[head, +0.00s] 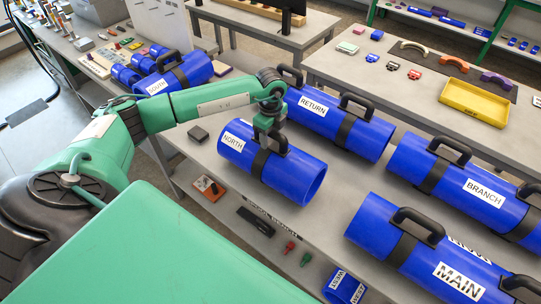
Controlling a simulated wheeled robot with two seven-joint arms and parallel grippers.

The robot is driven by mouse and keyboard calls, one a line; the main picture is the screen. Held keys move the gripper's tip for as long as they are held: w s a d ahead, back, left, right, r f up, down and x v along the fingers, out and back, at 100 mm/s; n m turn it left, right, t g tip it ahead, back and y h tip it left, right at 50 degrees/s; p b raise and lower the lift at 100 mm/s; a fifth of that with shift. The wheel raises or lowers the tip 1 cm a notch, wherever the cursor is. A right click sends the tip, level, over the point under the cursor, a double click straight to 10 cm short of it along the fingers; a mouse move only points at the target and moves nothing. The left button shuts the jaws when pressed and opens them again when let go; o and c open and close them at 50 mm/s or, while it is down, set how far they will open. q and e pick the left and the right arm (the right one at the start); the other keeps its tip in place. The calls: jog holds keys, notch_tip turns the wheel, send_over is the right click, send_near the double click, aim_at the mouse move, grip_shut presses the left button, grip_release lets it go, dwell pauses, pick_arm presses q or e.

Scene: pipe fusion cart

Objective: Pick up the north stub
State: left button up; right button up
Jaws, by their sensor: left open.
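The north stub (302,173) is a short blue pipe with a white NORTH label, a black strap and a black handle on top. It lies on the grey table in the middle of the head view. My left gripper (271,137) is at the stub's handle, pointing down from above. It is open, and its fingers and the wrist hide much of the handle. I cannot tell whether the fingers touch it. My right gripper is not in view.
The RETURN pipe (357,140) lies close behind the stub. The BRANCH pipe (490,183) and MAIN pipe (373,222) lie to the right. The SOUTH stub (196,69) is at upper left. A yellow tray (474,101) sits on the back table. Small tools lie below the stub.

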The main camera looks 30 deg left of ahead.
pick_arm(q)
jog(key=shift+f, duration=0.4)
jog(key=shift+c, duration=0.4)
grip_shut()
jog(key=shift+w+r, duration=0.1)
jog(key=shift+r, duration=0.05)
dwell(0.6)
